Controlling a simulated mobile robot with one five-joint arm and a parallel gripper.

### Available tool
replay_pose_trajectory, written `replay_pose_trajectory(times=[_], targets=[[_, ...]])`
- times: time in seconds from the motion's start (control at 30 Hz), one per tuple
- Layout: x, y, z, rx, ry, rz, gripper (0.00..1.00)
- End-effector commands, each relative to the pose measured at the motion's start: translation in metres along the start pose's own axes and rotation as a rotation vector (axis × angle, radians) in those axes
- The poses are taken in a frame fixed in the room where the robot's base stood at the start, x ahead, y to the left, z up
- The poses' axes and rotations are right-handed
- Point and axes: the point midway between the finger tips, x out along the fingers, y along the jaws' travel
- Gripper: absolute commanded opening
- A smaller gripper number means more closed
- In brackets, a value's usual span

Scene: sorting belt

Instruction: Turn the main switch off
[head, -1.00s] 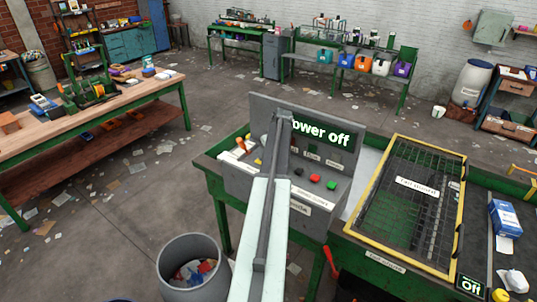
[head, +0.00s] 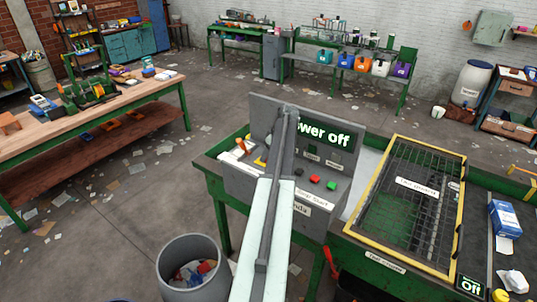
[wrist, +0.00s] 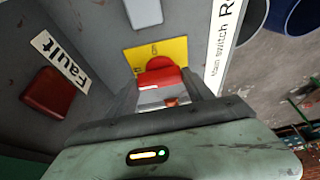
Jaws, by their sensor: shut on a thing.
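The main switch (wrist: 160,66) is a red rotary knob on a yellow plate (wrist: 134,55), beside a label that reads "Main switch". My gripper (wrist: 166,90) is shut on the red knob, with a finger on each side of it. In the head view, my arm hides the knob; a bit of the yellow plate (head: 261,162) shows to its left.
A red Fault lamp (wrist: 48,92) is left of the switch. Red (head: 315,179) and green (head: 331,186) buttons sit right of my arm. A yellow-framed mesh guard (head: 398,137) stands to the right. A grey bin (head: 187,240) is on the floor in front.

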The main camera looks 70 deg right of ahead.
Motion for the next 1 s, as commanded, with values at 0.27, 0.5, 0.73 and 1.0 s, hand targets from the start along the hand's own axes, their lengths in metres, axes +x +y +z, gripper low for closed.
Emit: replay_pose_trajectory(times=[0.27,0.5,0.73,1.0], targets=[[0.000,0.000,0.000,-0.002,-0.001,0.000,0.74],[0.000,0.000,0.000,-0.001,-0.001,0.000,0.82],[-0.010,0.000,-0.001,0.000,-0.001,0.000,0.82],[-0.058,0.000,-0.003,0.000,-0.001,0.000,0.82]])
